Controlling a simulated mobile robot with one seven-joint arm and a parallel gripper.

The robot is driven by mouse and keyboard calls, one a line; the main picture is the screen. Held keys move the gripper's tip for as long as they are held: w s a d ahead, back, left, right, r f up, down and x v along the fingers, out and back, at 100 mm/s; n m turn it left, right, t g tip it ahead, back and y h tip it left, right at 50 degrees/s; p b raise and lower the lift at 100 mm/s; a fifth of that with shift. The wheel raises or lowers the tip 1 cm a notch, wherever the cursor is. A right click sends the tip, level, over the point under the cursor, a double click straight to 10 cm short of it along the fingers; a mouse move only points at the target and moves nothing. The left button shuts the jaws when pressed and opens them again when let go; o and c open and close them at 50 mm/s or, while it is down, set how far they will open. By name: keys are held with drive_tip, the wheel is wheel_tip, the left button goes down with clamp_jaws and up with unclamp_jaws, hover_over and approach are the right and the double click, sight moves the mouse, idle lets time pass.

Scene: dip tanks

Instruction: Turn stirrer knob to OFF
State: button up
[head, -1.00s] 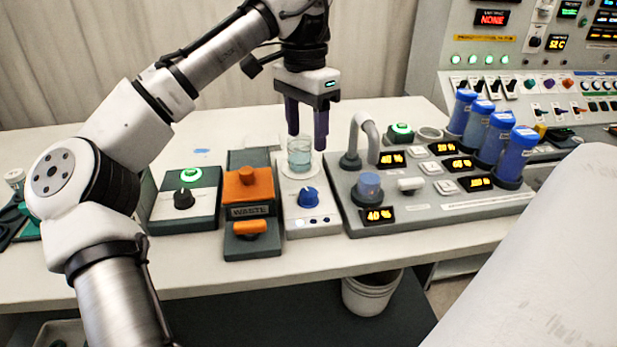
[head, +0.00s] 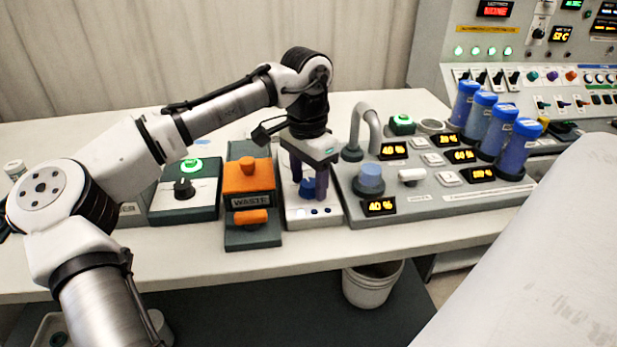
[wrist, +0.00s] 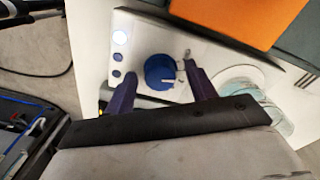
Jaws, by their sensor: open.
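The stirrer's blue knob (head: 307,188) sits on the front of the white stirrer unit (head: 325,219). In the wrist view the round blue knob (wrist: 160,71) shows whole, with a small pale mark at its edge. My gripper (head: 308,192) is open and points down over the stirrer, its purple fingers on either side of the knob in the head view. In the wrist view the fingertips (wrist: 161,76) are apart, with the knob between and slightly beyond them. I cannot tell whether they touch it. A glass beaker (wrist: 255,97) stands on the stirrer plate beside one finger; my gripper hides it in the head view.
An orange WASTE unit (head: 249,176) stands close on the left, with a black-knob box (head: 183,203) beyond it. The grey panel with displays (head: 420,205) and a curved pipe (head: 372,112) stand close on the right. The table's front strip is clear.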

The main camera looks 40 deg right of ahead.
drive_tip(key=shift+c, duration=0.3)
drive_tip(key=c, duration=0.9)
drive_tip(key=shift+c, duration=0.2)
drive_tip(key=n+p, duration=0.2)
drive_tip(key=p, duration=0.1)
drive_tip(key=shift+r, duration=0.2)
drive_tip(key=shift+f+n+p, duration=0.15)
drive_tip(key=shift+n+p, duration=1.2)
drive_tip(key=shift+n, duration=0.55)
